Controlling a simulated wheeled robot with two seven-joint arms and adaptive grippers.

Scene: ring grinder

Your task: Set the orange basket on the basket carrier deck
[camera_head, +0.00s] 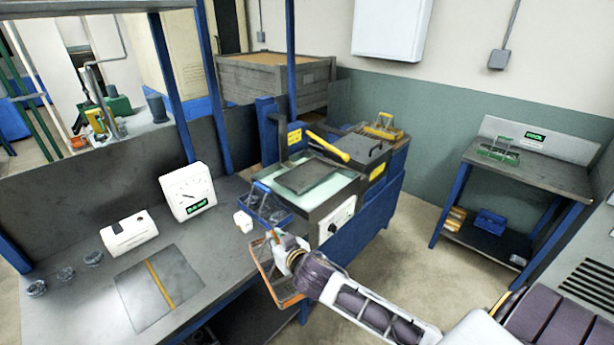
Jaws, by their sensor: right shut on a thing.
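The orange basket (267,279) hangs in my right gripper (284,248), just off the front right edge of the grey bench. It looks tilted, and my gripper and forearm cover part of it. My right gripper is shut on its upper edge; the fingertips are small and partly hidden. No label marks the basket carrier deck, so I cannot tell for sure which surface it is. A blue-framed machine (363,232) with a pale green top, a dark plate and a yellow handle (328,147) stands beyond the basket. My left gripper is out of view.
A blue wire basket (266,207) and a small white object (243,222) are near the basket on the grey bench (90,320). A side table (535,172) with a green basket is at right, across open floor.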

